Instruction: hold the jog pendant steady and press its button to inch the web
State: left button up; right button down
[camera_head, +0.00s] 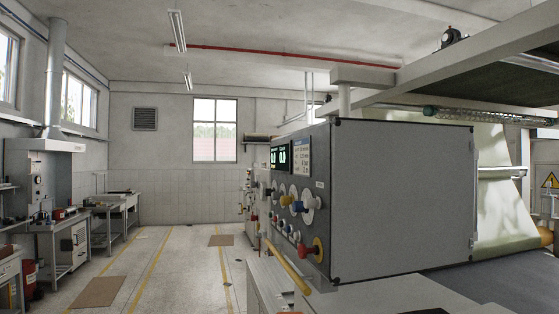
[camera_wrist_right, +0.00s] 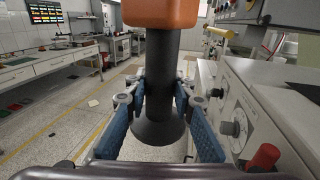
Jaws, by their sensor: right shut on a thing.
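In the right wrist view, what looks like the jog pendant (camera_wrist_right: 160,75) has an orange upper part and a black, roughly upright stem that flares at its lower end. My right gripper (camera_wrist_right: 160,95) is shut on the black stem, with blue pads on both sides of it. The top of the orange part is cut off by the picture edge. No button can be made out on it. The pendant and both grippers are out of the head view. My left gripper is in neither view.
In the head view, a grey control cabinet (camera_head: 405,200) with coloured knobs and a display (camera_head: 280,157) stands right of centre, with pale web (camera_head: 497,200) behind it. A machine panel with a red knob (camera_wrist_right: 265,157) is close at right in the wrist view. The aisle (camera_head: 185,265) is open.

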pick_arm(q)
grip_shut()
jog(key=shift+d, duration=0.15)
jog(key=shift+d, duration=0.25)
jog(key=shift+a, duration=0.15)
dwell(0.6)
